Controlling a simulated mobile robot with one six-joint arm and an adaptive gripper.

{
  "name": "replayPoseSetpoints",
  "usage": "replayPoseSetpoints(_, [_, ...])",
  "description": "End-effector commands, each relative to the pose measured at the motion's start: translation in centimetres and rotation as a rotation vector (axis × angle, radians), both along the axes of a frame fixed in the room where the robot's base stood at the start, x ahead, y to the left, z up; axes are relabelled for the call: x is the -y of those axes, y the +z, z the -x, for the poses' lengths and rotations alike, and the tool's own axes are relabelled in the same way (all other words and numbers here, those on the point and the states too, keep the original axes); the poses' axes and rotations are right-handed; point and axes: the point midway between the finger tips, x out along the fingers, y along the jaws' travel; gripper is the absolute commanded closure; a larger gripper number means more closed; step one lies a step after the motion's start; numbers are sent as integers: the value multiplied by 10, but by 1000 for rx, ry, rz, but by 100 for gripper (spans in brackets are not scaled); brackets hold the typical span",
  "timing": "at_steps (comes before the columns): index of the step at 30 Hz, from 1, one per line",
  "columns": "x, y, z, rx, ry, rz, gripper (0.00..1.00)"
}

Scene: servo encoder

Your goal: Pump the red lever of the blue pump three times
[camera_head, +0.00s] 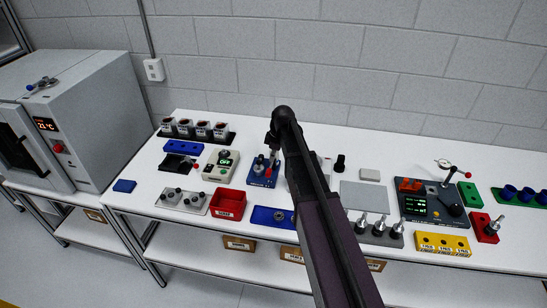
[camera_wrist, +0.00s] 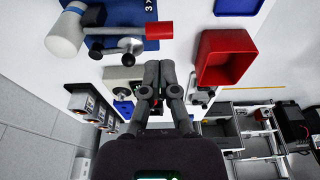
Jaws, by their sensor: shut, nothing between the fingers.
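The blue pump (camera_head: 257,182) stands on the white table near the middle, with grey metal parts on its blue base. Its red lever end (camera_head: 268,172) points toward the front. In the wrist view the blue base (camera_wrist: 115,18) is at the top left, with a grey cylinder and a rod ending in the red lever grip (camera_wrist: 158,30). My gripper (camera_wrist: 158,64) is shut and empty. In the wrist view its fingertips lie just below the red grip, with a visible gap. In the head view my gripper (camera_head: 271,146) is above and behind the pump, partly hidden by my arm.
A red bin (camera_head: 228,204) stands in front left of the pump and a blue tray (camera_head: 272,217) in front. A pale box with a green display (camera_head: 220,164) is close on the left. A grey mat (camera_head: 364,196) lies to the right. An oven (camera_head: 70,115) stands far left.

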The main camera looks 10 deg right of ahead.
Motion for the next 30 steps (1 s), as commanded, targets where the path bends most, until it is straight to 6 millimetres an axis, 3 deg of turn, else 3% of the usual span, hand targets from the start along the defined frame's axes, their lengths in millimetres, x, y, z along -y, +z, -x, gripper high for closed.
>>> replayPoseSetpoints(15, [-7,-44,-3,0,1,0,100])
replayPoseSetpoints(30, [-10,-56,-4,0,1,0,100])
